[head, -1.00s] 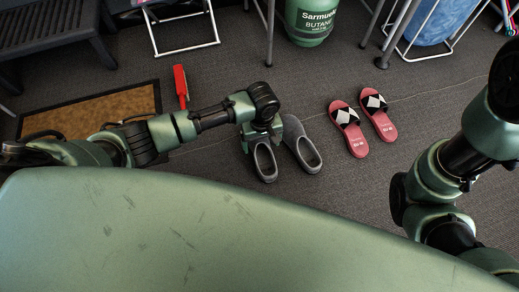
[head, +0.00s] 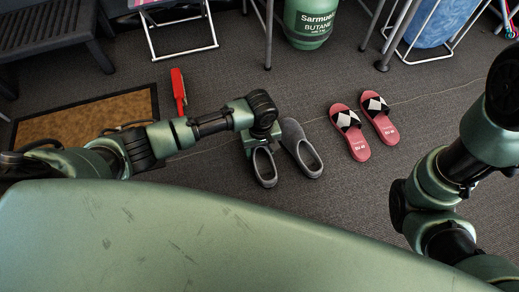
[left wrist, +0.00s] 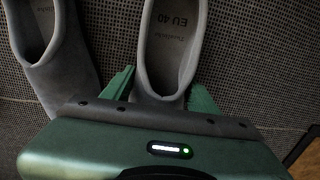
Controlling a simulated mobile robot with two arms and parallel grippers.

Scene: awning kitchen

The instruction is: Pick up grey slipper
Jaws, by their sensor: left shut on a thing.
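A pair of grey slippers stands on the dark floor, toes toward the back, in the head view. My left gripper (head: 262,134) is over the front part of the left grey slipper (head: 264,168). The left wrist view shows my left gripper's green fingers (left wrist: 162,92) on both sides of this slipper (left wrist: 164,82), shut on it. Its toe is hidden under the gripper. The other grey slipper (head: 303,155) stands close on its right; it also shows in the left wrist view (left wrist: 58,75). My right gripper is out of view.
Red slippers (head: 360,150) with black-and-white straps lie to the right. A red-handled brush (head: 178,88) and a brown doormat (head: 90,118) are on the left. A green butane cylinder (head: 308,22), a folding stool frame (head: 182,50) and a dark bench (head: 45,28) stand behind.

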